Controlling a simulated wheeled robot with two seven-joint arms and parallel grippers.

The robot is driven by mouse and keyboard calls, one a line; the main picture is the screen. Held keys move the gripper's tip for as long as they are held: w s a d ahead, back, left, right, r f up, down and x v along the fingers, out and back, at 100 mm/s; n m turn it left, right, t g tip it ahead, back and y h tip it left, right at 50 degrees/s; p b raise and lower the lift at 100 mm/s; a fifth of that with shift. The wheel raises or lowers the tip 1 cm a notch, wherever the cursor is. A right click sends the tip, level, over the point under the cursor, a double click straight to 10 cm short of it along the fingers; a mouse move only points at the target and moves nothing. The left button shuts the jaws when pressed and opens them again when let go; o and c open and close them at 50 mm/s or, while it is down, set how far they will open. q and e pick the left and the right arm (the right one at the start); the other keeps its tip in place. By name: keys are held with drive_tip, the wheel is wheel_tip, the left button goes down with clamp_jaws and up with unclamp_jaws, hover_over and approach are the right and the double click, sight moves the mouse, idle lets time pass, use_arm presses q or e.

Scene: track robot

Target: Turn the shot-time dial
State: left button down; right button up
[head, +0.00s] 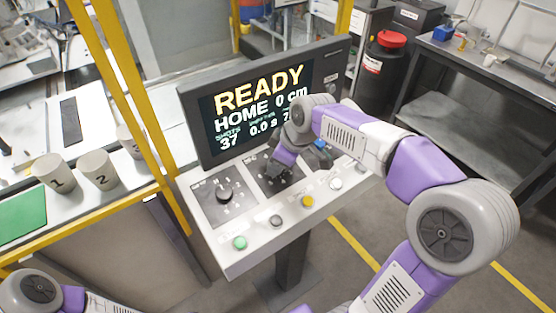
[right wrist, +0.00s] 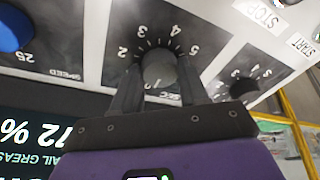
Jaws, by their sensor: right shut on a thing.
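My right gripper (head: 281,170) is over this middle dial panel. In the right wrist view its two fingers (right wrist: 160,76) are shut on the knob, one on each side. In the head view the knob is mostly hidden behind the gripper. My left arm shows at the bottom left, but its gripper is out of view.
A second black dial (head: 223,193) sits left of it. A blue speed knob (right wrist: 12,28) is on the other side. Green (head: 239,242), black (head: 276,221), yellow (head: 307,201) and white (head: 335,184) buttons line the front. The screen (head: 262,103) reads "READY".

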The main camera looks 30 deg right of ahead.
sight(285, 177)
idle(0.3)
drive_tip(key=o, duration=1.1)
drive_tip(key=shift+c, duration=0.2)
drive_tip(key=p+v, duration=0.2)
drive_tip(key=v, duration=0.5)
drive_tip(key=shift+r, duration=0.3)
drive_tip(key=shift+s, duration=0.1)
